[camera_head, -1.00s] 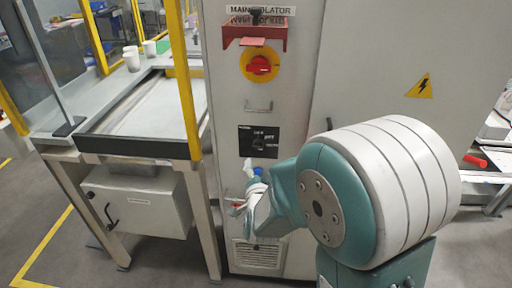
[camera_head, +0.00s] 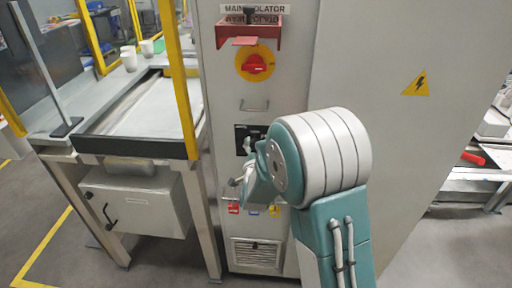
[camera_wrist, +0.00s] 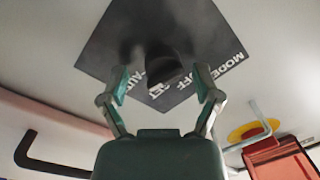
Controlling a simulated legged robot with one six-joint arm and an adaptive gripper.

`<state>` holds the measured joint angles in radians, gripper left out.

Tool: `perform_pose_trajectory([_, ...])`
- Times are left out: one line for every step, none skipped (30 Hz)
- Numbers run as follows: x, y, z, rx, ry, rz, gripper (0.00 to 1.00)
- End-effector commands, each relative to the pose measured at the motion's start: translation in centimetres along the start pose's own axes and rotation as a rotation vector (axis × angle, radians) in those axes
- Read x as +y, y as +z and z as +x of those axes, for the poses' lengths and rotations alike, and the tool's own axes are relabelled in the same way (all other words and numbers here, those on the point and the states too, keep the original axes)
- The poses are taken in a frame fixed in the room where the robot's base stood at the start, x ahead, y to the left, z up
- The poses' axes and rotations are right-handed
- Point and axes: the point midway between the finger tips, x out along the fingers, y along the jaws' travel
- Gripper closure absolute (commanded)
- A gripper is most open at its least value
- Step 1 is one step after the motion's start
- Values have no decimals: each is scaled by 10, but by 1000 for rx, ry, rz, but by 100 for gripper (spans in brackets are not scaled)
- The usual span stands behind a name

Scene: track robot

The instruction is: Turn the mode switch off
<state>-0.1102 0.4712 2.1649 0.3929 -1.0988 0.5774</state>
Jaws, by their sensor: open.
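The mode switch is a black plate with white lettering (camera_wrist: 195,35) and a dark knob (camera_wrist: 158,58) in the wrist view, where "MODE" and "OFF" can be read. In the head view the plate (camera_head: 240,132) is on the grey cabinet front, partly hidden by my gripper. My gripper (camera_wrist: 161,84) is open, its two fingertips on either side of the knob's lower end in the wrist view. I cannot tell whether the fingers touch it. The knob is blurred and dark, so its setting is unclear. In the head view my gripper (camera_head: 250,142) is in front of the plate.
Above the plate are a metal handle (camera_head: 254,106), a red rotary isolator (camera_head: 255,65) on a yellow disc, and a red bracket (camera_head: 251,30). Red (camera_head: 233,208) and yellow (camera_head: 274,211) labelled parts sit below. A framed bench (camera_head: 150,105) stands to the left.

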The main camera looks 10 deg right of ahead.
Motion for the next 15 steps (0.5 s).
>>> perform_pose_trajectory([0, 0, 2, -1, 1, 0, 19])
perform_pose_trajectory([0, 0, 3, -1, 1, 0, 19])
perform_pose_trajectory([0, 0, 3, -1, 0, -1, 19])
perform_pose_trajectory([0, 0, 3, -1, 0, -1, 19])
perform_pose_trajectory([0, 0, 3, -1, 0, -1, 19])
perform_pose_trajectory([0, 0, 3, -1, 0, -1, 19])
perform_pose_trajectory([0, 0, 3, -1, 0, -1, 19])
perform_pose_trajectory([0, 0, 3, -1, 0, -1, 19])
perform_pose_trajectory([0, 0, 3, -1, 0, -1, 23])
perform_pose_trajectory([0, 0, 3, -1, 0, -1, 36])
perform_pose_trajectory([0, 0, 3, -1, 0, -1, 50])
perform_pose_trajectory([0, 0, 3, -1, 0, 0, 68])
perform_pose_trajectory([0, 0, 3, -1, 0, 0, 81])
perform_pose_trajectory([0, 0, 3, -1, 0, 0, 94])
perform_pose_trajectory([1, -1, 3, -1, 0, 0, 99])
